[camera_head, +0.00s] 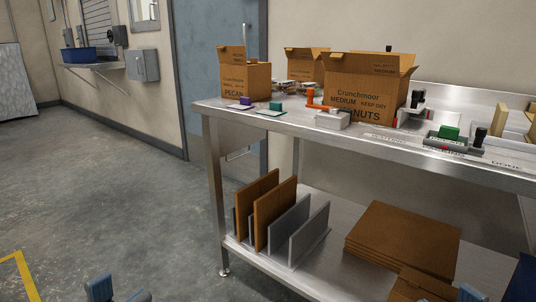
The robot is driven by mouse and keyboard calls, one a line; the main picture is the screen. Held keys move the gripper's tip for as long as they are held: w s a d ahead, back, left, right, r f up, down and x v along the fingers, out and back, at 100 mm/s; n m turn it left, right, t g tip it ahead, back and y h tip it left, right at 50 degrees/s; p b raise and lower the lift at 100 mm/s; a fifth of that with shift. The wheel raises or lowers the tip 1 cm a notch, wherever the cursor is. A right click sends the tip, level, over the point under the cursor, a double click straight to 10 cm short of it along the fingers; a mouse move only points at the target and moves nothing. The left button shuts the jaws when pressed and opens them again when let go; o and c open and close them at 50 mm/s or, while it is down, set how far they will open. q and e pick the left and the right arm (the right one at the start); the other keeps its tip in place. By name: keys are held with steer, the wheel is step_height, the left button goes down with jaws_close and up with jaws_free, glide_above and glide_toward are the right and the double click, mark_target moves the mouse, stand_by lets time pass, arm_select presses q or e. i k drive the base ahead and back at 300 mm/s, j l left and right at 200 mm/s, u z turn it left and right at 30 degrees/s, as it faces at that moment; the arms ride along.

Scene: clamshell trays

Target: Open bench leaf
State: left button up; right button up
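The steel bench (335,137) stands right of centre, with a flat top and a lower shelf. I cannot clearly pick out its leaf; a grey panel (238,153) shows under the left end of the top, and I cannot tell whether it is the leaf. My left gripper (119,291) is at the bottom edge, well left of and apart from the bench.
Open cartons (365,88) and small coloured fixtures (445,138) occupy the bench top. Upright boards in a rack (295,237) and flat cardboard (402,238) fill the lower shelf. The floor left of the bench is clear, with a yellow line (22,275).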

mark_target(233, 136)
steer(key=i+j+z, duration=0.2)
steer(key=j+z, duration=0.25)
steer(key=i+j+z, duration=0.2)
steer(key=z, duration=0.25)
steer(key=i+j, duration=0.15)
steer(key=j, duration=0.3)
steer(key=i+j+z, duration=0.1)
steer(key=j, duration=0.35)
steer(key=i+j, duration=0.15)
steer(key=j, duration=0.3)
steer(key=i+l, duration=0.15)
steer(key=i, duration=0.25)
